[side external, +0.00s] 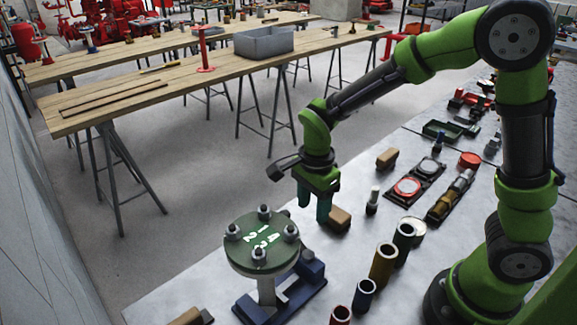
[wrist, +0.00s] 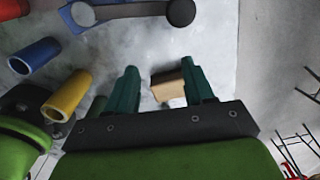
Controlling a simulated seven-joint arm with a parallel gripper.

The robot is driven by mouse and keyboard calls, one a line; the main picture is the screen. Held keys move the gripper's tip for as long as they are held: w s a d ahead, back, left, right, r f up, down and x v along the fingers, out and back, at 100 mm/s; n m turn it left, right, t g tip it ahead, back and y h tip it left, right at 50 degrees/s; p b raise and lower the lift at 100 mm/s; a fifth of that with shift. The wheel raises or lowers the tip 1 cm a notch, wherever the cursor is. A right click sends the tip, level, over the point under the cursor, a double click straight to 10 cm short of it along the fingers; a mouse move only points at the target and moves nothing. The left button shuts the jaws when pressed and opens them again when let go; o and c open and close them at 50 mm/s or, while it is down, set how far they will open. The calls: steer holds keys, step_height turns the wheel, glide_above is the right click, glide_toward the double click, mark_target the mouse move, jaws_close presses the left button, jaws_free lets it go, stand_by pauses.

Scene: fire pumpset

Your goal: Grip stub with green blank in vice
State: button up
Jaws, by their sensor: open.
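In the side view, the round green blank (side external: 262,243) with white markings and several bolts lies flat on top of a pale stub (side external: 267,291). The stub stands upright at the blue vice (side external: 301,287) on the bench. My gripper (side external: 313,213) is open, pointing down, behind and to the right of the blank and apart from it. In the wrist view my gripper (wrist: 161,76) has its two dark green fingers spread. A tan block (wrist: 168,86) shows between them, close to the right finger; I see no grip on it. The green blank is not clearly visible in the wrist view.
The tan block (side external: 339,218) lies beside my fingers. Blue (side external: 364,296), yellow (side external: 383,264) and dark green (side external: 404,238) sleeves stand right of the vice. Bare bench shows left of the sleeves.

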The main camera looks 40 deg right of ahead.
step_height(320, 180, up, 17)
stand_by(0.5)
